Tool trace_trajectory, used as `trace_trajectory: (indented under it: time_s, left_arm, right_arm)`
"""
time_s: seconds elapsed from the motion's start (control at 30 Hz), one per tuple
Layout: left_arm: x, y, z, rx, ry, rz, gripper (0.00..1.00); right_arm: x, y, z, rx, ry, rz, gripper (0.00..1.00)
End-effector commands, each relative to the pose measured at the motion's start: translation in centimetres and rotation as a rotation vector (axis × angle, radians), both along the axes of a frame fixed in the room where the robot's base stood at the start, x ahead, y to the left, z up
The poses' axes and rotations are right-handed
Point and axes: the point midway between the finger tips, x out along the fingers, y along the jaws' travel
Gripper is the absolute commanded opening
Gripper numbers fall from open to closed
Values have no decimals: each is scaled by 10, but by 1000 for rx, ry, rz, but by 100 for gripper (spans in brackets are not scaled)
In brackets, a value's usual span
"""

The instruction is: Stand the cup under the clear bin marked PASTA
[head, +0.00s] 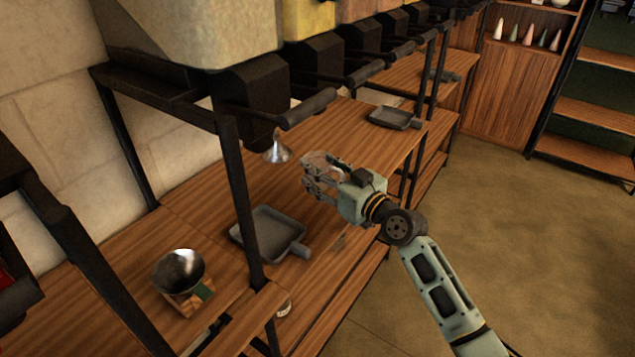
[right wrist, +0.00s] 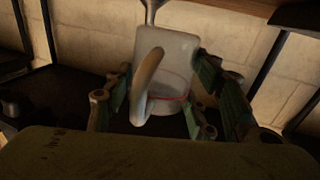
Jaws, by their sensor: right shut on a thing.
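No PASTA mark can be read. My left gripper is not in view.
A similar pan (head: 394,118) lies farther back. A metal bowl on a wooden stand (head: 180,272) is at the near left.

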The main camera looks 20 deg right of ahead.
Motion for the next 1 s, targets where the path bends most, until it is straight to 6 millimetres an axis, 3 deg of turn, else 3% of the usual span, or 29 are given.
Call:
trace_trajectory:
  time_s: [0.17,0.4,0.83,0.87,1.0]
  left_arm:
    - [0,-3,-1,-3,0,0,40]
    - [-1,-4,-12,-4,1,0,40]
    - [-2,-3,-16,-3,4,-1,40]
    - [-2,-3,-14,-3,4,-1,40]
    - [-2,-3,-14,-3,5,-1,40]
  right_arm:
    - [9,9,-10,-1,0,0,22]
    - [9,9,-45,-1,2,-1,22]
    - [9,9,-52,-2,-1,-1,22]
    - [9,9,-50,-2,-1,-1,53]
    - [9,9,-50,-1,0,-1,66]
